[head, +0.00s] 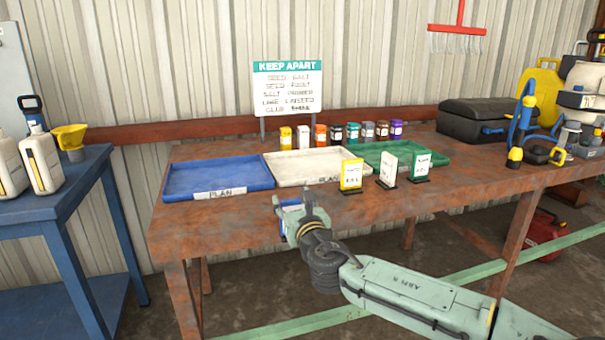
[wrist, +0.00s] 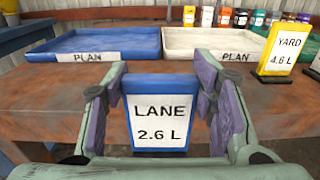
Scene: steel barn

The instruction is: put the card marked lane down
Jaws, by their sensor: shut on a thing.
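The card marked LANE 2.6 L (wrist: 159,121) has a blue frame and a white face. It stands upright between the fingers of my gripper (wrist: 160,98), which is shut on it. In the head view my gripper (head: 290,202) is at the front edge of the rusty table (head: 230,228), in front of the blue and white trays; little of the card shows there. The blue tray (head: 218,178), with a PLAN label, lies at the table's left. The white tray (head: 312,167), also labelled PLAN, is in the middle, and a green tray (head: 398,155) is to its right.
A yellow YARD card (head: 351,175), a white card (head: 388,171) and a green card (head: 420,166) stand before the trays. Several small jars (head: 352,133) and a KEEP APART sign (head: 287,88) are behind. A black case (head: 487,120) is at right. Bare tabletop lies before the blue tray.

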